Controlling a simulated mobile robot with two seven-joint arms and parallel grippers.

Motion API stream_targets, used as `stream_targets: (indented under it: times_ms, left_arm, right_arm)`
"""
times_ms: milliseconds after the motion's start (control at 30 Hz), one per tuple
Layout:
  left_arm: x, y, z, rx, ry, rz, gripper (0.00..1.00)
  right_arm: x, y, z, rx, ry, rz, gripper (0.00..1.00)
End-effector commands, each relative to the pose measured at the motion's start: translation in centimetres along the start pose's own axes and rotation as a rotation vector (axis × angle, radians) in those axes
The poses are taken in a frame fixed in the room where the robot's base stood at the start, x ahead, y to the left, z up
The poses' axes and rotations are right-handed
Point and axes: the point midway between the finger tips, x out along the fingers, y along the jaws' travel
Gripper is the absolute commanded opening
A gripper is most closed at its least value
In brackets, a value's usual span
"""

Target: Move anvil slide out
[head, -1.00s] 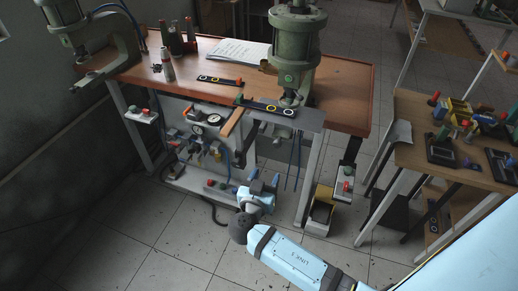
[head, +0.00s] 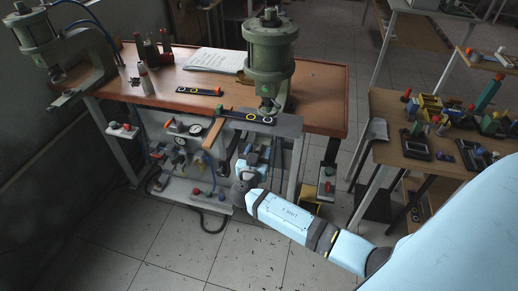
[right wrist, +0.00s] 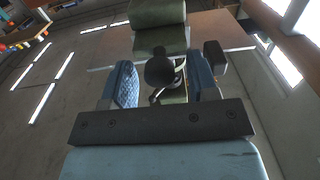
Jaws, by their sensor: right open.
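The anvil slide looks to be the dark flat strip with a yellow ring and a white ring (head: 243,116), under the right green press (head: 270,62) at the bench's front edge. A wooden bar (head: 215,129) juts forward beside it. My right gripper (head: 256,155) is open in front of and below that edge, apart from the strip. In the right wrist view its two blue fingers (right wrist: 162,84) stand apart, with a dark round knob (right wrist: 160,71) showing between them. I cannot tell whether the knob touches them. My left gripper is not in view.
A second green press (head: 38,40) stands on the bench's left end. Gauges and valves (head: 178,140) sit under the bench. A side table (head: 385,105) with coloured blocks and dark trays is at right. The floor in front is clear.

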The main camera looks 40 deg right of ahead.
Motion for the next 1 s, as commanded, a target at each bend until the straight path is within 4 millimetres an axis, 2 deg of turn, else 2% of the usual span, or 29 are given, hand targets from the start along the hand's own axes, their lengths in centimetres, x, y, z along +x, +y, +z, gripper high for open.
stream_targets:
  times_ms: [367, 600, 733, 833, 1000]
  left_arm:
    - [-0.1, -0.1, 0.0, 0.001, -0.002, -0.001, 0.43]
    - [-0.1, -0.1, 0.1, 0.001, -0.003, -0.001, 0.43]
    - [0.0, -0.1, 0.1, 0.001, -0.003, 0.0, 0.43]
    - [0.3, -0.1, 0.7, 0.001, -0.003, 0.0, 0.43]
    - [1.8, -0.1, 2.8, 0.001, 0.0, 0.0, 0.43]
  right_arm:
    - [0.7, 0.0, 0.0, 0.0, 0.0, 0.0, 0.54]
    - [0.6, 0.0, 0.0, 0.0, 0.0, 0.0, 0.01]
    - [0.6, 0.0, 0.1, 0.0, 0.0, -0.001, 0.0]
    - [-0.4, -0.1, 0.4, 0.001, -0.002, -0.002, 0.0]
    - [-4.8, 0.0, 1.0, 0.005, -0.004, -0.004, 0.0]
